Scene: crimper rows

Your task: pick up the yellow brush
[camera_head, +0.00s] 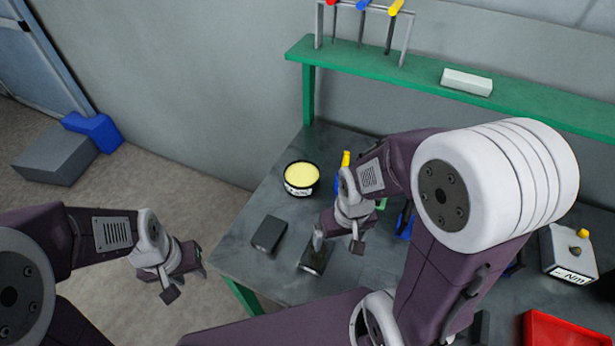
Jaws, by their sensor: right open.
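No brush shape shows clearly. A small upright yellow piece (346,158) stands out behind my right wrist on the grey table (285,225); its lower part is hidden, so I cannot tell whether it is the yellow brush. A yellow-topped tool (396,8) also hangs in the rack above the green shelf. My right gripper (326,238) is open over the table, just above a small dark block (315,258), with nothing seen between its fingers. My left gripper (194,268) is off the table's left side, over the floor; its jaw gap is unclear.
A black tub with yellow contents (301,177) and a dark box (268,234) stand left of my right gripper. A blue tool (404,222) is partly hidden by my arm. A grey box (568,254) and red tray (570,333) are right. The green shelf (425,80) overhangs the back.

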